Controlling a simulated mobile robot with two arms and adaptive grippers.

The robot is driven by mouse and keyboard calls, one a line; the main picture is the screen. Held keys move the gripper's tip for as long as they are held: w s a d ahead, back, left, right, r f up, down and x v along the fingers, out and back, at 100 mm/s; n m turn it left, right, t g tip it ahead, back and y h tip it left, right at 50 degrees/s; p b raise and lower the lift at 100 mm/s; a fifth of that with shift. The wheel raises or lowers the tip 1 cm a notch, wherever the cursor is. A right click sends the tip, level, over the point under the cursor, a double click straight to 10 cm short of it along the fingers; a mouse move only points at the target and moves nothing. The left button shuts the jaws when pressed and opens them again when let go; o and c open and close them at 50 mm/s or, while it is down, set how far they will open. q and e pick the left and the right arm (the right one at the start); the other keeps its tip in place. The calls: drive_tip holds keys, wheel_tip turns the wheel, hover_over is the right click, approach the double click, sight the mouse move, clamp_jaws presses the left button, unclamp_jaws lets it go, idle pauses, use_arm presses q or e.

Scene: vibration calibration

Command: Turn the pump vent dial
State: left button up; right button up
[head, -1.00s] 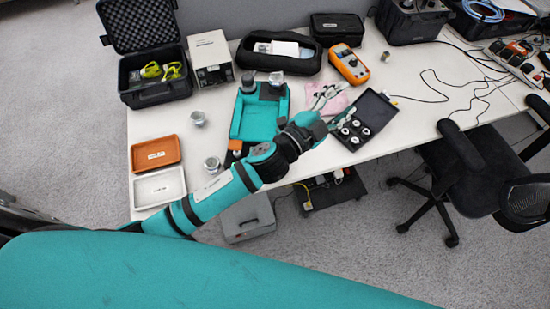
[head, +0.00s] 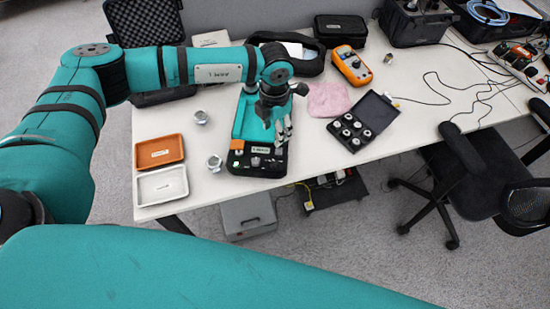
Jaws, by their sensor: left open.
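The pump (head: 238,124) is a teal device with a black front panel, standing on the white table left of centre in the head view. An orange part (head: 237,145) and small pale controls (head: 255,161) show on its front. I cannot tell which of these is the vent dial; it may be hidden by my gripper. My left gripper (head: 280,138) is open and points down over the front right part of the pump. Whether its fingers touch the pump I cannot tell. My left arm covers the pump's back end. My right gripper is not in view.
An orange tray (head: 160,150) and a white tray (head: 161,186) lie at the left, with metal pieces (head: 214,162) near the pump. A black case (head: 363,121) with several round weights lies open at the right, by a pink cloth (head: 328,99) and an orange multimeter (head: 350,65).

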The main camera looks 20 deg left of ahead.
sight(275, 162)
use_arm(q)
wheel_tip(275, 162, down, 16)
drive_tip(key=p, duration=0.2)
drive_tip(key=shift+r+p, duration=0.15)
drive_tip(key=shift+p, duration=0.25)
drive_tip(key=shift+c, duration=0.8)
clamp_jaws()
